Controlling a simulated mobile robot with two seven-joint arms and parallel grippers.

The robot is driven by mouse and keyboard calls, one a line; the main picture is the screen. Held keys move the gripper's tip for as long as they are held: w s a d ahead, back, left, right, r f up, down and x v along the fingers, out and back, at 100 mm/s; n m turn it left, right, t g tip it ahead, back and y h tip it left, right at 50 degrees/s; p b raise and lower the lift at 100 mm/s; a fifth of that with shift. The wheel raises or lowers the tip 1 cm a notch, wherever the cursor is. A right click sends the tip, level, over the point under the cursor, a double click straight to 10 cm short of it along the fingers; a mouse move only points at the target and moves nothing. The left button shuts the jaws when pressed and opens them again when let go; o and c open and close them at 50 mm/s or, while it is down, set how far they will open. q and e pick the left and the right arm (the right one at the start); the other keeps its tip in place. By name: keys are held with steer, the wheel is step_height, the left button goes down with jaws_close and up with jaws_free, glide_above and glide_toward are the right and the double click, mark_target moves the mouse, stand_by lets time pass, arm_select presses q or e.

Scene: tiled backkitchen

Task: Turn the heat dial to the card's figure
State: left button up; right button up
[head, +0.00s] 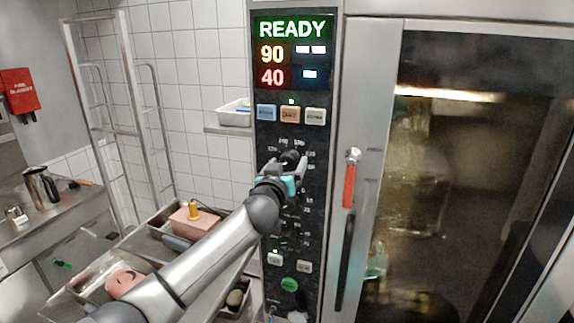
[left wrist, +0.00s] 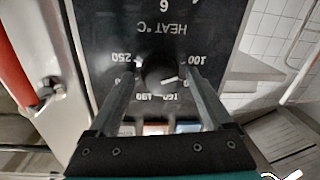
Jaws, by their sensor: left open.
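The heat dial (left wrist: 158,76) is a round dark knob with a pale pointer line, under the upside-down words "HEAT °C" in the left wrist view. Figures such as 250, 100 and 160 ring it. My left gripper (head: 291,166) is at the upper dial on the oven's control panel (head: 315,190), hiding much of it in the head view. Its two fingers stand on either side of the knob, open; I cannot tell whether they touch it. The pointer's exact figure is unclear. I cannot make out a card with a figure. My right gripper is not in view.
The panel display (head: 292,52) reads READY, 90 and 40, above several buttons. A red-handled oven door lever (head: 349,185) is close on the right. Trays with items lie below left, beside a metal rack (head: 125,95).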

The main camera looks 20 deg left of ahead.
arm_select(q)
steer(key=shift+c, duration=0.4)
steer(key=c, duration=1.2)
steer(key=shift+m, duration=0.3)
